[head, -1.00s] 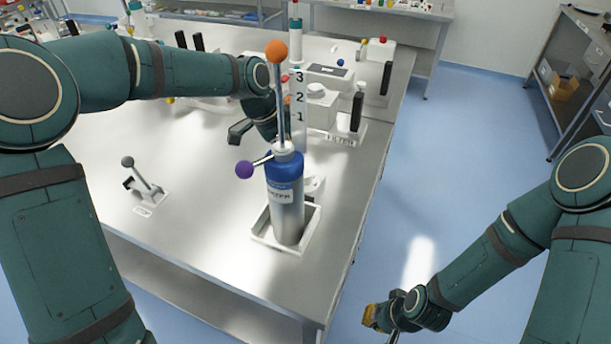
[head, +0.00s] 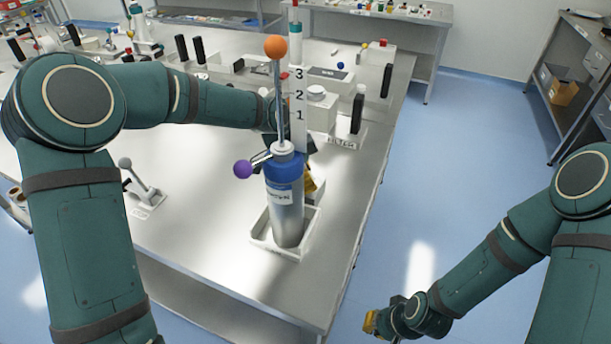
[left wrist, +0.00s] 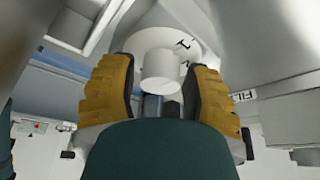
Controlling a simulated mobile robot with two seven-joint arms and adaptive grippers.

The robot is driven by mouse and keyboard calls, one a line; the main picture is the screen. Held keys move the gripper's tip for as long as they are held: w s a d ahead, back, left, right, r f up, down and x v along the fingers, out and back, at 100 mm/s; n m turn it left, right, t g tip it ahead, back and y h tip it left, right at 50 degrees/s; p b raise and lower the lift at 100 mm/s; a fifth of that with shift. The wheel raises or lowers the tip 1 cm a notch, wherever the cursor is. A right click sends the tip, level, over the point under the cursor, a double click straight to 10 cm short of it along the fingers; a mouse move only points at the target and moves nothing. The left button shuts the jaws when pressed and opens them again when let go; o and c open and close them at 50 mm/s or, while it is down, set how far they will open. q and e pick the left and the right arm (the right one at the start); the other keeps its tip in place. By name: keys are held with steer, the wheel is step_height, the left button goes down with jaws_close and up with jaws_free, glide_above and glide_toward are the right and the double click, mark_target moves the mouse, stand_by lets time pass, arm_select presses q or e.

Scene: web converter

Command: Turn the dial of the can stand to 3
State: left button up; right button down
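The can stand (head: 312,235) is a white tray near the table's front right corner. It holds a silver can (head: 288,215) with a blue top, upright. In the left wrist view the dial (left wrist: 196,40) is a white disc with a round white knob (left wrist: 160,71); a mark like a 1 shows on its face, other marks are partly hidden. My left gripper (head: 309,182) is behind the can, mostly hidden by it in the head view. Its yellow fingers (left wrist: 163,95) are open on either side of the knob, with slim gaps. My right gripper (head: 372,322) is low at the right, away from the table.
A rod with an orange ball (head: 276,47) rises above the can, and a lever with a purple ball (head: 243,169) sticks out left. A numbered white strip (head: 299,105) stands behind. A small grey-knobbed lever (head: 143,187) is at left. The table's front middle is clear.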

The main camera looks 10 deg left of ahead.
arm_select(q)
jaws_close()
